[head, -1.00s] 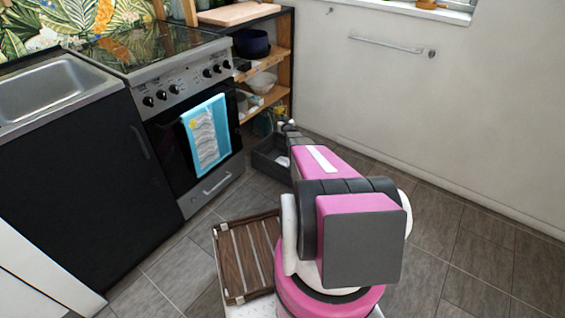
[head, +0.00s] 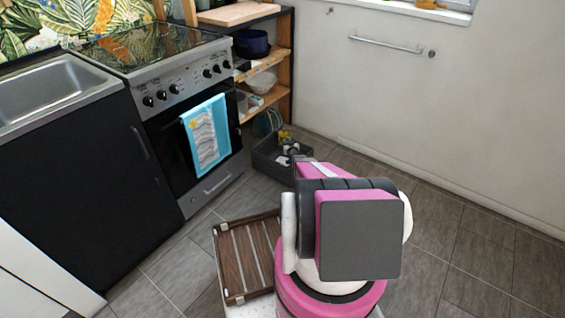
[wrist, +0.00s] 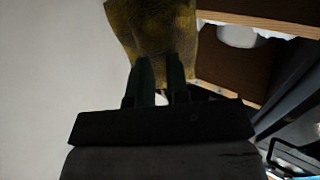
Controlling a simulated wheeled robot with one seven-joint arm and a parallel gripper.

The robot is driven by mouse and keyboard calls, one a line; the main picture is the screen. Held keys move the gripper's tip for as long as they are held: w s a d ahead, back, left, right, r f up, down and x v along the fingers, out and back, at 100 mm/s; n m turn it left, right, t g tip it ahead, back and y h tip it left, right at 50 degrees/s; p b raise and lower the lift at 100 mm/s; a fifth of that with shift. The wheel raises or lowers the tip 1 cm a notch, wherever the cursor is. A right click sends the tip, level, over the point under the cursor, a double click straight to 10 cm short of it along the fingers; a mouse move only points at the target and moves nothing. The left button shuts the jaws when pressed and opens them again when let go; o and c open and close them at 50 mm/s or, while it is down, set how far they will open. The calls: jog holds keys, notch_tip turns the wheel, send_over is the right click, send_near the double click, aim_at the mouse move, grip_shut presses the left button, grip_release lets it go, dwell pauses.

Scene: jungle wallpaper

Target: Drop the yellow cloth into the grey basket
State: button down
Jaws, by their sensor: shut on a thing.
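The yellow cloth (wrist: 155,28), mottled and darkly lit, hangs at the fingertips of my gripper (wrist: 160,72) in the wrist view. The two dark fingers are close together on its edge. The grey basket (head: 268,168) stands on the floor beside the oven and the wooden shelf in the head view. Small white and dark things show inside it. My arm reaches toward the basket and covers its right part. A small yellowish patch shows at the basket's back edge; I cannot tell whether it is the cloth.
The wooden shelf unit (head: 268,90) rises behind the basket. The oven (head: 190,125) with a blue towel (head: 206,135) is on the left. A brown slatted wooden tray (head: 246,255) is beside my base. A pale wall (head: 400,110) bounds the right; grey floor there is clear.

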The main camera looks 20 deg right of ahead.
notch_tip(320, 180, down, 2)
jog(key=shift+f, duration=0.25)
jog(key=c, duration=1)
grip_release()
jog(key=shift+c, duration=0.2)
notch_tip(320, 180, up, 5)
jog(key=shift+s+f, duration=0.15)
jog(key=s+a+r, duration=0.2)
jog(key=a+r, duration=0.4)
jog(key=a, duration=0.5)
jog(key=shift+s+a+r, duration=0.15)
jog(key=shift+s+r, duration=0.05)
jog(key=shift+s, duration=0.2)
